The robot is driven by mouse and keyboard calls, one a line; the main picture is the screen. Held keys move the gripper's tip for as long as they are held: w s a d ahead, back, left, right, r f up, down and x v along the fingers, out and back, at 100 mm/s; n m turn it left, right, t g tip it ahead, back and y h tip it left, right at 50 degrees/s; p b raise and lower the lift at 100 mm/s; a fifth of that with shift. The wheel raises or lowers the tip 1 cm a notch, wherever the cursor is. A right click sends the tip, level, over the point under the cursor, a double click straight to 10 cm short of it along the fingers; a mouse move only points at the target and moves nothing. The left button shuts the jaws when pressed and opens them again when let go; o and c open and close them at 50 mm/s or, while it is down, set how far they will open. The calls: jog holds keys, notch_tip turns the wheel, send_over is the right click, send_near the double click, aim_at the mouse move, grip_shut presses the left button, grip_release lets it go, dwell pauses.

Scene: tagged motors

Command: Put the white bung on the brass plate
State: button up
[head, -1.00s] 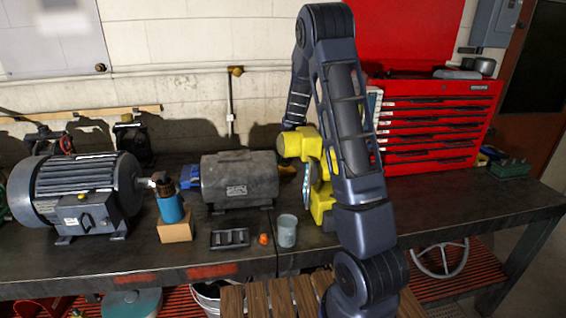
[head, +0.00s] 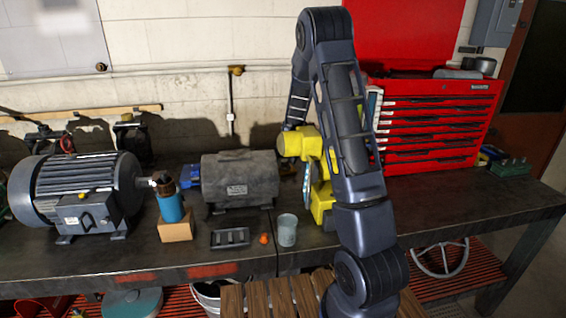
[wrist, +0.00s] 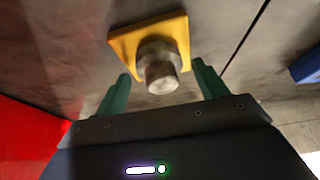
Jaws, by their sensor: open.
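In the wrist view, the brass plate (wrist: 122,43) lies flat on the dark bench top. A pale grey-white stepped plug, which looks like the white bung (wrist: 160,76), stands upright on the plate, with its narrower end towards the camera. My gripper (wrist: 161,68) is open, with one green finger on each side of the bung. Gaps show between the fingers and the bung in the picture. In the head view, my arm hides the gripper, the plate and the bung.
A red tool chest (head: 430,125) stands behind and right of my arm. A yellow machine (head: 318,185) is close on its left. A grey cup (head: 287,230), an orange piece (head: 264,239) and a black tray (head: 230,238) are near the front edge. The right bench is largely clear.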

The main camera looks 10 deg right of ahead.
aim_at(286, 162)
jog(key=shift+r, duration=0.15)
jog(key=r, duration=0.6)
jog(key=s+r, duration=0.1)
jog(key=r, duration=0.3)
jog(key=shift+s, duration=0.1)
jog(key=shift+d, duration=0.1)
